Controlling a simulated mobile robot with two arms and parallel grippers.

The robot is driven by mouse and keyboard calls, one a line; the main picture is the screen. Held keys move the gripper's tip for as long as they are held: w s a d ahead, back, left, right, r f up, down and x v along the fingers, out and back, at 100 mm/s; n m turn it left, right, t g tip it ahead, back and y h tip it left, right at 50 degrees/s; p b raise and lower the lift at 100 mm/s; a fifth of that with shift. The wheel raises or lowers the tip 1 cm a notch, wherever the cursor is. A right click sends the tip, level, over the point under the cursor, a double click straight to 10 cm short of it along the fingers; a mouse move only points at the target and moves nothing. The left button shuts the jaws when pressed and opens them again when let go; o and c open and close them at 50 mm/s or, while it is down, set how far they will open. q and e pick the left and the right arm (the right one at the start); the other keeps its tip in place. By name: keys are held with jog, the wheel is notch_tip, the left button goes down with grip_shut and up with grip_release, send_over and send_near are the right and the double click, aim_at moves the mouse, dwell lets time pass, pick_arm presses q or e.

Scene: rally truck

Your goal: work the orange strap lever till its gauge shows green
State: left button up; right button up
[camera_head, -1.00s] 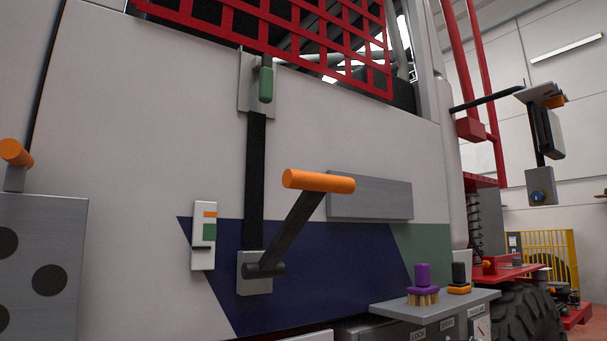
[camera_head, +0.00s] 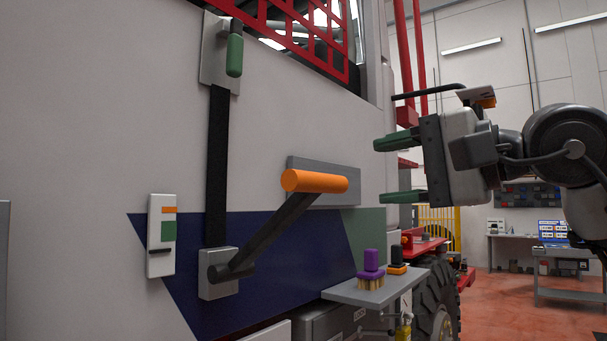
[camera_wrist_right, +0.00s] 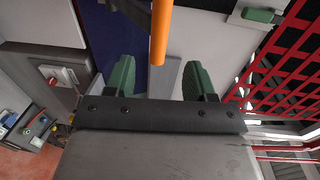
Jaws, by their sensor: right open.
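The orange lever handle (camera_head: 314,181) sits on a black arm (camera_head: 262,236) that rises to the right from a grey pivot block (camera_head: 219,289) on the truck's side panel. The black strap (camera_head: 217,165) runs from the block up to a green hook (camera_head: 235,54). My right gripper (camera_head: 388,170) is open and empty, right of the handle. In the right wrist view the orange handle (camera_wrist_right: 161,30) shows ahead, between the green fingers (camera_wrist_right: 160,80). My left gripper is out of view.
A grey plate (camera_head: 335,170) is fixed to the panel behind the handle. A small shelf (camera_head: 345,291) below right carries a purple-handled brush (camera_head: 370,270) and a black-and-orange item (camera_head: 397,259). Red netting (camera_head: 315,50) covers the window above.

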aim_at(328, 179)
jog(key=p+x, duration=0.4)
jog(key=x, duration=0.5)
jog(key=shift+w+r, duration=0.1)
jog(key=shift+w, duration=0.05)
jog(key=shift+w+a+f, duration=0.2)
jog(key=shift+w+a, duration=0.15)
jog(key=shift+w, duration=0.1)
jog(key=shift+c, duration=0.5)
jog(key=shift+r, duration=0.1)
grip_shut()
jog(key=shift+r, duration=0.15)
